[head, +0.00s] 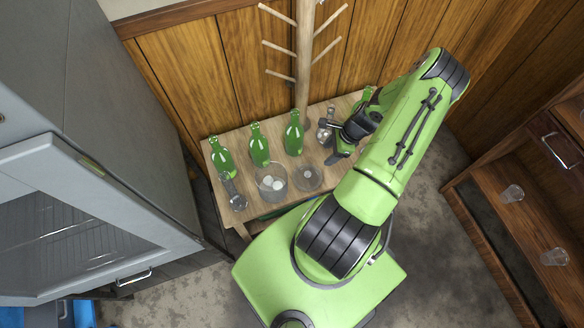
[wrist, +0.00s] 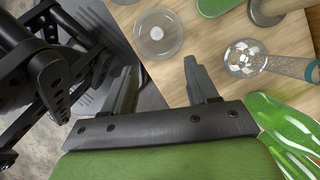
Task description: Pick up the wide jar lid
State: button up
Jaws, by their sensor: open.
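The wide jar lid (head: 308,177) looks like a clear round disc with a pale knob at its middle. It lies on the wooden table, just right of a clear wide jar (head: 271,183) holding white pieces. In the wrist view the lid (wrist: 158,36) is beyond my fingertips, near the table edge. My gripper (head: 332,141) is over the table's right part, up and to the right of the lid in the head view. In the wrist view my gripper (wrist: 160,66) is open, with nothing between its fingers.
Several green bottles (head: 259,145) line the back of the table (head: 215,150). A clear vessel with white pieces (wrist: 245,57) stands right of my fingers in the wrist view. A wooden post with pegs (head: 305,50) rises behind. A small glass item (head: 233,192) stands at the left.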

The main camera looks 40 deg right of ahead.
jog(key=b, duration=0.3)
send_over(308, 174)
jog(key=s+d, duration=0.1)
jog(key=d, duration=0.1)
notch_tip(308, 174, down, 10)
jog(key=shift+d+f, duration=0.1)
jog(key=b+x, duration=0.2)
jog(key=x, duration=0.3)
jog(key=shift+s, duration=0.2)
grip_shut()
